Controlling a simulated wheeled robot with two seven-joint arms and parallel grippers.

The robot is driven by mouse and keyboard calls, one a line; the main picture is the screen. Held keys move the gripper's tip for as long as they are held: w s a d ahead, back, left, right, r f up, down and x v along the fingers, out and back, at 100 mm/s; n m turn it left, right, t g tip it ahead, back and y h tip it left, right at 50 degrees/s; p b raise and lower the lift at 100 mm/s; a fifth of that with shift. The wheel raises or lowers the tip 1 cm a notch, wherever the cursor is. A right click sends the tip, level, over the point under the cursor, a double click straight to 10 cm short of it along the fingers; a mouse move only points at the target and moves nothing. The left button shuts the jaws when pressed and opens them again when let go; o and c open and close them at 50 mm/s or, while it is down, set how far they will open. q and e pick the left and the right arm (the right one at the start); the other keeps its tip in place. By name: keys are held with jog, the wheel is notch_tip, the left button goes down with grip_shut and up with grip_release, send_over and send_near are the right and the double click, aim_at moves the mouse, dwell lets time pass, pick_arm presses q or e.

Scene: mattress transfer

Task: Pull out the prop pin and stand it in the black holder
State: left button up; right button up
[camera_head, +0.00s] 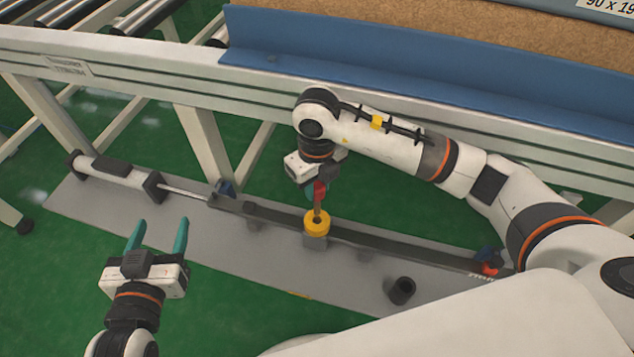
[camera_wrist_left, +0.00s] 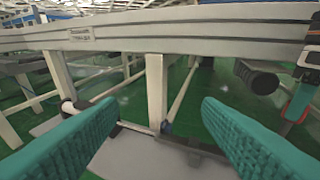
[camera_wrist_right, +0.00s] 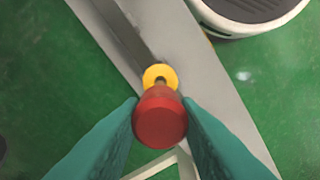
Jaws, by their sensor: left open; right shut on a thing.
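The prop pin (camera_head: 317,203) has a red knob and a metal shaft. It stands upright, with its lower end at the yellow collar (camera_head: 316,222) on the dark bar; I cannot tell how deep it sits. My right gripper (camera_head: 318,188) is shut on the red knob, which shows between the teal fingers in the right wrist view (camera_wrist_right: 160,118). The black holder (camera_head: 401,291) is a short open cup on the grey base plate, right of and nearer than the collar. It looks empty. My left gripper (camera_head: 158,238) is open and empty over the plate's left part.
The grey base plate (camera_head: 210,240) lies on the green floor. A cylinder (camera_head: 115,170) with a rod joins the dark bar (camera_head: 400,243). Behind are a white conveyor frame (camera_head: 130,68), a blue rail (camera_head: 400,85) and a brown mattress (camera_head: 450,30). The floor at front left is clear.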

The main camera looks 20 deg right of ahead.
jog(key=shift+r+p, duration=0.55)
jog(key=shift+r, duration=0.3)
jog(key=shift+r+p, duration=0.35)
jog(key=shift+r, duration=0.1)
jog(key=shift+r+p, duration=0.3)
jog(key=shift+r, duration=0.1)
jog(key=shift+r+p, duration=0.5)
jog(key=shift+r, duration=0.15)
pick_arm(q)
jog(key=s+a+f+g+y+p, duration=0.1)
jog(key=s+a+f+g, duration=0.1)
jog(key=s+f+g, duration=0.2)
jog(key=s+a+f+g+y, duration=0.2)
jog(key=s+f+g, duration=0.3)
jog(key=s, duration=0.5)
jog(key=shift+a+f+n+g+p, duration=0.15)
jog(key=shift+a+n+g+p, duration=0.2)
jog(key=shift+a+g, duration=0.65)
pick_arm(e)
jog(key=shift+r, duration=1.2)
pick_arm(q)
jog(key=shift+s+d+g, duration=0.1)
jog(key=shift+d+g, duration=0.2)
